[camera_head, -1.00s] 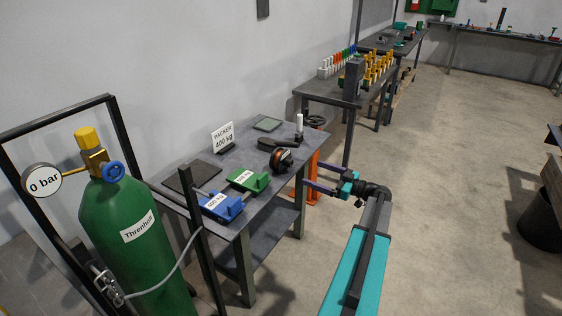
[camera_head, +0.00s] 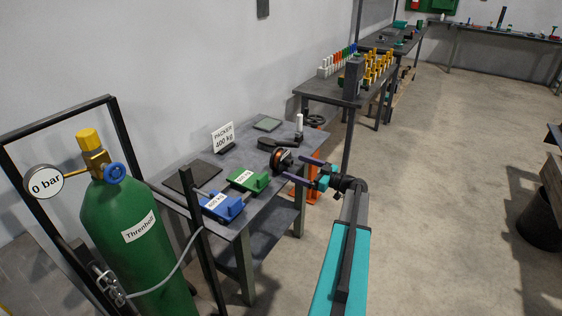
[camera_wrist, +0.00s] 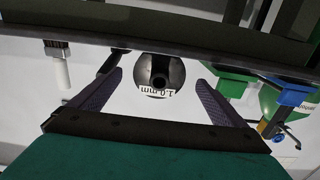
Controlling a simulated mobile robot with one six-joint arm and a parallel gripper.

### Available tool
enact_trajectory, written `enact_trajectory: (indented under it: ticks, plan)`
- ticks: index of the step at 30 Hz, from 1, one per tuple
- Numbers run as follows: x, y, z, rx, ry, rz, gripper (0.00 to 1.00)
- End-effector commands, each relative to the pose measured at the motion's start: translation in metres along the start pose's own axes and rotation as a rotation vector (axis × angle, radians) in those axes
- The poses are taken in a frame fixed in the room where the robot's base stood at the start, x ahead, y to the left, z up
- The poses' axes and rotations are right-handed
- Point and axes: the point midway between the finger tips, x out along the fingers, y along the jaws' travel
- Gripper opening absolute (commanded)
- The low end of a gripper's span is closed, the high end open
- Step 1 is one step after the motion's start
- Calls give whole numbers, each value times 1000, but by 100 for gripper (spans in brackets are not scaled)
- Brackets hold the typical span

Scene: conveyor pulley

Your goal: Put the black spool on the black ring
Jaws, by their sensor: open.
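A black flat part (camera_head: 273,143) and a white post (camera_head: 299,122) are behind the spool. A green block (camera_head: 248,180) and a blue block (camera_head: 222,207) lie nearer. A green gas cylinder (camera_head: 135,245) stands at front left.

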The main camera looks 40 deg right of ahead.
Motion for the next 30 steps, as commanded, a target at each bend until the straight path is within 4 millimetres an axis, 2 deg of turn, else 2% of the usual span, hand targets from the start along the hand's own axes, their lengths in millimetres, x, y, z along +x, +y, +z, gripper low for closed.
enact_trajectory:
  ticks: [8, 19, 30]
  plan:
    - [7, 0, -1, 0, 0, -1, 96]
    - [47, 0, -2, 1, 0, 0, 96]
    - [51, 0, -2, 0, 0, 1, 96]
